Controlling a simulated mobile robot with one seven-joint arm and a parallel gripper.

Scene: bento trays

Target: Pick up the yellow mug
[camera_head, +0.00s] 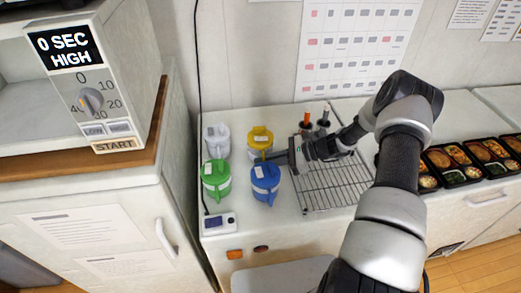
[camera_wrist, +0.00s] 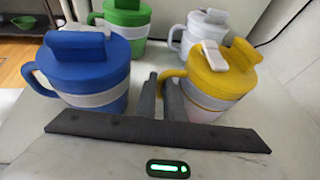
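The yellow mug (camera_head: 260,135) stands at the back of the white counter. It has a yellow lid, and in the wrist view the yellow mug (camera_wrist: 222,75) is on the right with its handle toward the middle. My gripper (camera_wrist: 162,90) has its two dark fingers close together, one on each side of the yellow handle, and looks shut on it. In the head view my gripper (camera_head: 284,157) reaches in from the right, beside the mug. The exact contact at the handle is partly hidden by the fingers.
A blue mug (camera_head: 265,181) stands close in front, a green mug (camera_head: 215,185) at front left, and a white mug (camera_head: 217,143) at back left. A wire rack (camera_head: 330,187) lies right of the mugs. Filled bento trays (camera_head: 455,177) stand farther right. A microwave (camera_head: 105,85) is at left.

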